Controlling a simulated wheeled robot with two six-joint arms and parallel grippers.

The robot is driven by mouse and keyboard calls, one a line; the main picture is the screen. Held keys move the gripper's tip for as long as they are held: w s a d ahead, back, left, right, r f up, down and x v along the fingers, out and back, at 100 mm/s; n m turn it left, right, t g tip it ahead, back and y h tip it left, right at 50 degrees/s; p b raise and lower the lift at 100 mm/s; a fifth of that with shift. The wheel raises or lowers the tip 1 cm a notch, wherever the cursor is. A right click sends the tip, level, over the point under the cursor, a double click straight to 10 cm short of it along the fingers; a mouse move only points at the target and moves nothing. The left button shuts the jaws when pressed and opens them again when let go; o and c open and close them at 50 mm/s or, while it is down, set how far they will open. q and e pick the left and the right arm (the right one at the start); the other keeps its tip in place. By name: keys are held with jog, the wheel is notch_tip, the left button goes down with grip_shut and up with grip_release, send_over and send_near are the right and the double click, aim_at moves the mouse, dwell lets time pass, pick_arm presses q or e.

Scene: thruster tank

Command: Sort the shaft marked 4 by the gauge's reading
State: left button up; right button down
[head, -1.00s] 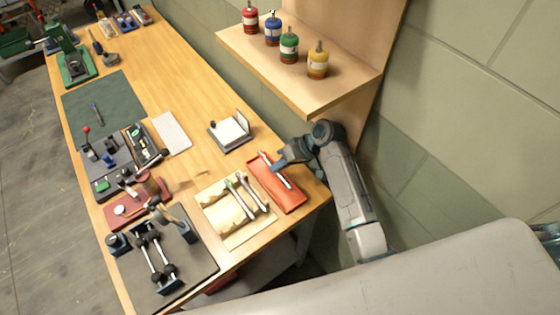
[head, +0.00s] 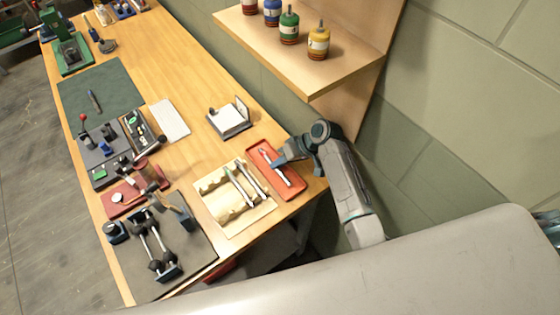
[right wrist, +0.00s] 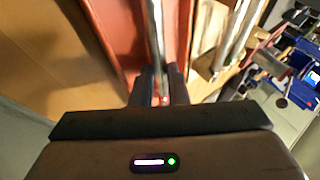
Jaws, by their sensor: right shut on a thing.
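A slim metal shaft (head: 283,178) lies along the red tray (head: 297,190) at the bench's right edge. My right gripper (head: 277,163) reaches down over the tray and is shut on this shaft. In the right wrist view the shaft (right wrist: 156,35) runs between the two fingers (right wrist: 158,88), with the red tray (right wrist: 180,35) around it. No number is legible on the shaft. Two more shafts (head: 240,187) rest on a pale wooden rack (head: 208,185) beside the tray. A dark plate (head: 200,252) holds a stand with rollers and an upright; I cannot read any gauge. My left gripper is out of view.
A maroon block with a white disc (head: 117,198), a dark tool board (head: 97,155), a white sheet (head: 170,121) and a small pad stand (head: 230,120) are on the bench. A wall shelf (head: 300,70) with coloured bottles overhangs behind. Bare bench lies mid-top.

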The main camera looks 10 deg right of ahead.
jog(key=c, duration=1.4)
grip_release()
jog(key=shift+s, duration=0.1)
jog(key=shift+o, duration=0.3)
jog(key=shift+s+a, duration=0.1)
jog(key=shift+f, duration=0.15)
